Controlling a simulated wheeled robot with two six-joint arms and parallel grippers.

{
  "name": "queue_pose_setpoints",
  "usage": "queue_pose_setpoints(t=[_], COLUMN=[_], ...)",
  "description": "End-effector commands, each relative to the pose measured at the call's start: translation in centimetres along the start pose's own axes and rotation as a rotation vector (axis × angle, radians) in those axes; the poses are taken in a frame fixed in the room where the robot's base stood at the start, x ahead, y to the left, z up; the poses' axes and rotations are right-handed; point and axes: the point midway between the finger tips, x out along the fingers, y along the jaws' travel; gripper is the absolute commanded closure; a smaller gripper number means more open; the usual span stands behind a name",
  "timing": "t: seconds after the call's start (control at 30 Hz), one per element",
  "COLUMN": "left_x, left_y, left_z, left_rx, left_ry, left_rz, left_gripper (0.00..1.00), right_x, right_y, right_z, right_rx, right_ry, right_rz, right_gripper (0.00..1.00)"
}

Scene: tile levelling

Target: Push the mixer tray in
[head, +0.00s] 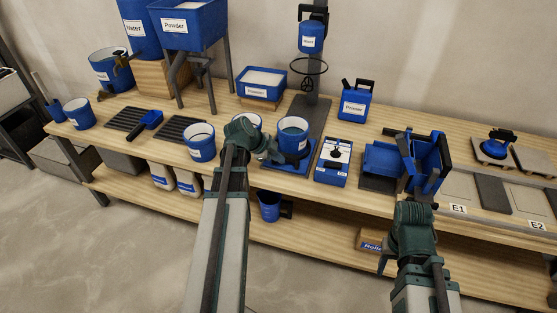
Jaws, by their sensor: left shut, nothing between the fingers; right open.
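The mixer tray (286,166) is a blue plate on the bench, in front of the dark base of the mixer stand (312,105). A blue bucket (293,138) stands upright on it. My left gripper (272,157) is shut and empty, at the tray's left front beside the bucket. I cannot tell whether it touches the tray or bucket. My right gripper (386,260) is open, low in front of the bench and partly hidden by its own wrist.
A blue switch box (333,168) stands right of the tray. Buckets, including one labelled white (200,145), stand to the left. A blue open box (382,160) is further right. A Roller box (371,243) is on the lower shelf.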

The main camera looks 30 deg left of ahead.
Motion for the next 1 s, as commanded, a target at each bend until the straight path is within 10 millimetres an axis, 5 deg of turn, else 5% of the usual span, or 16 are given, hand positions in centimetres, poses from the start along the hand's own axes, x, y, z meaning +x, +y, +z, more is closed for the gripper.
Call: queue_pose_setpoints(t=[0.6, 1.0], left_x=[7.0, 9.9], left_y=[-13.2, -18.6], left_z=[0.1, 0.0], left_rx=[0.001, 0.001], left_ry=[0.000, 0.000], left_rz=[-0.001, -0.001], left_gripper=[1.00, 1.00], right_x=[0.0, 0.0], right_y=[0.0, 0.0], right_z=[0.0, 0.0], right_rx=[0.000, 0.000], right_ry=[0.000, 0.000], right_rz=[0.000, 0.000], right_gripper=[0.50, 0.50])
